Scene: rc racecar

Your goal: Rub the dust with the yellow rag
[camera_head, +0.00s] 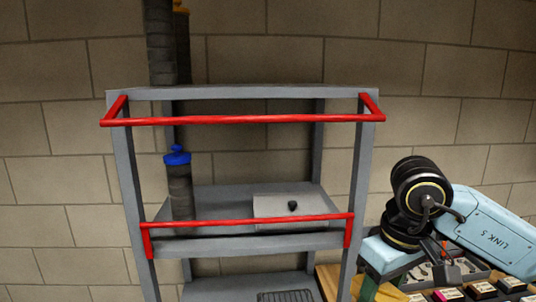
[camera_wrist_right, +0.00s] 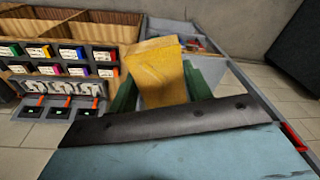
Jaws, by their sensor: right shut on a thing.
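The yellow rag (camera_wrist_right: 158,68) shows in the right wrist view, upright and a little wrinkled, between the green fingers of my right gripper (camera_wrist_right: 160,90). The gripper is shut on it. In the head view my right arm comes in from the right, and the green part of the gripper (camera_head: 370,284) points down beside the right post of the grey rack. I cannot make out any dust in either view. My left gripper is not in view.
A grey rack (camera_head: 245,93) with red rails (camera_head: 240,119) holds a blue-capped dark cylinder (camera_head: 180,190) and a pale box with a black knob (camera_head: 290,208). Several small labelled boxes (camera_head: 480,288) sit on the right. A wooden compartment box (camera_wrist_right: 75,30) stands behind similar boxes in the wrist view.

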